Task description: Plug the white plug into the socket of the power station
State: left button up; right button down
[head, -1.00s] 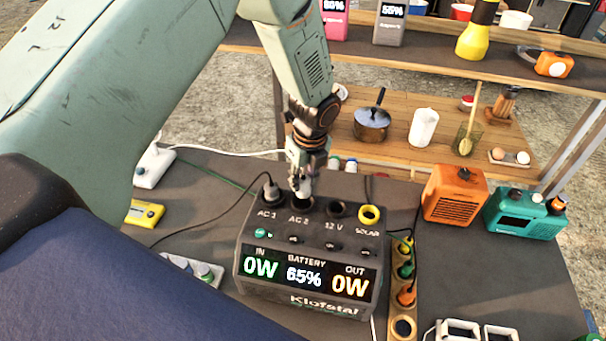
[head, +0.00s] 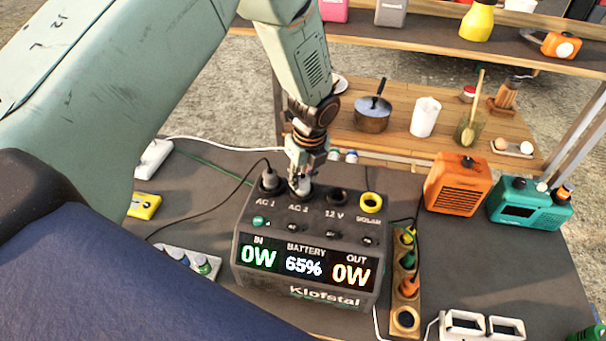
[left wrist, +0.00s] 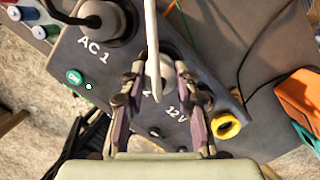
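The power station (head: 305,285) stands on the dark table, its display reading 0W in, 65% and 0W out. My left gripper (head: 301,172) is above its AC 2 socket and appears shut on the white plug (head: 299,186). The plug sits upright at AC 2, touching or partly in it; its depth is hidden. In the left wrist view the white cable (left wrist: 152,40) runs up between the fingers (left wrist: 158,85). A grey plug (head: 270,180) with a black cable fills AC 1. The 12 V socket (head: 336,196) is empty. My right gripper is out of view.
The yellow-ringed solar socket (head: 371,202) is at the station's right. A wooden strip (head: 405,320) with colored plugs, an orange box (head: 457,185) and a teal radio (head: 528,208) stand further right. A shelf with a pot (head: 372,113) is behind.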

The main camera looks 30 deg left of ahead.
pick_arm(q)
jog(key=o, duration=0.3)
jog(key=shift+o, duration=1)
jog(key=shift+w, duration=0.15)
jog(key=shift+r, duration=0.3)
notch_tip(320, 180, up, 11)
jog(key=s+d, duration=0.1)
jog(key=shift+d, duration=0.35)
jog(key=shift+s, duration=0.15)
